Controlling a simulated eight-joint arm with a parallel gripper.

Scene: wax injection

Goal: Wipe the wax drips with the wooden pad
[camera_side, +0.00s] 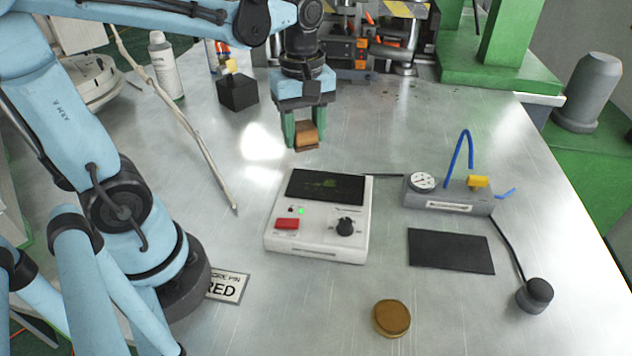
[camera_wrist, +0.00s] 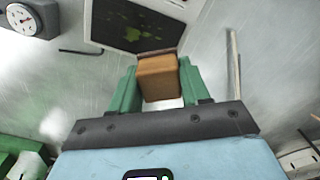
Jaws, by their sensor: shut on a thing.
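My gripper (camera_side: 306,138) has green fingers and points down above the table, just behind the white control box (camera_side: 318,247). It is shut on the wooden pad (camera_side: 307,130), a small brown block. In the wrist view the pad (camera_wrist: 160,78) sits between the two fingers, with a darker strip along its far edge. The box has a dark panel (camera_side: 325,186) on top with green marks. In the wrist view these are irregular green blotches (camera_wrist: 135,30); I cannot tell for sure whether they are wax drips. The pad is apart from the panel.
A grey gauge block (camera_side: 448,196) with a blue tube stands right of the box, near a black mat (camera_side: 450,251). A brass disc (camera_side: 392,318) lies in front. A black cube (camera_side: 237,92), a bottle (camera_side: 165,66) and a thin rod (camera_side: 190,130) are left. Dark specks (camera_side: 425,88) dot the back table.

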